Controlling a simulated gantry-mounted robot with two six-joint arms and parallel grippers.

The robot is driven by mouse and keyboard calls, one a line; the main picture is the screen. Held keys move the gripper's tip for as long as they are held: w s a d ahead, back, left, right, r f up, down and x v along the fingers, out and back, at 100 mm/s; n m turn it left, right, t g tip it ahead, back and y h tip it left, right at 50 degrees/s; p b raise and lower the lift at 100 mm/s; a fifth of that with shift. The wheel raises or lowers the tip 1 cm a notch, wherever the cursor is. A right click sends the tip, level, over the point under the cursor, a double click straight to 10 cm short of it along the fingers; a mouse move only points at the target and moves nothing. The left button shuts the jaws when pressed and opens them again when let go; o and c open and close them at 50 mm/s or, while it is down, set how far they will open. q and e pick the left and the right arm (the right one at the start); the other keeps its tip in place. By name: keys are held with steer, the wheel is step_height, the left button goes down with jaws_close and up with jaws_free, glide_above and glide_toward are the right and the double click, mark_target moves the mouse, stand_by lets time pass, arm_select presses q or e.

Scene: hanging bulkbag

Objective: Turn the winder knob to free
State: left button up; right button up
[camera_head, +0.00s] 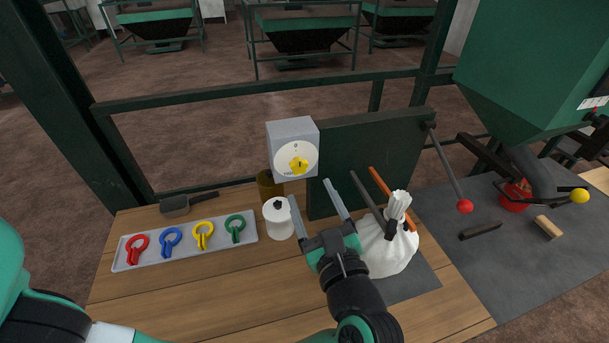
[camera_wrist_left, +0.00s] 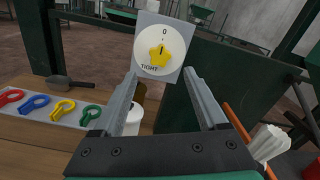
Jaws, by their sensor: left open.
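The yellow winder knob (camera_head: 298,165) sits on a white dial on the front of a grey box (camera_head: 293,130). In the left wrist view the knob (camera_wrist_left: 159,56) is star-shaped with a short dark mark near its top. The dial has a "0" at the top and "TIGHT" at the lower left. I see no "free" label. My left gripper (camera_head: 312,191) is open and empty, below and a little right of the knob, apart from it. In the left wrist view its fingertips (camera_wrist_left: 160,75) frame the space just below the dial. My right gripper is not in view.
A white-lidded jar (camera_head: 278,219) stands left of my gripper; a tied white bag (camera_head: 389,249) stands right. A tray (camera_head: 186,257) holds red, blue, yellow and green clips. A dark green panel (camera_head: 370,160) rises behind. A red-ended lever (camera_head: 464,206) hangs right.

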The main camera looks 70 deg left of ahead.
arm_select(q)
steer(key=d, duration=0.4)
steer(key=shift+s, duration=0.25)
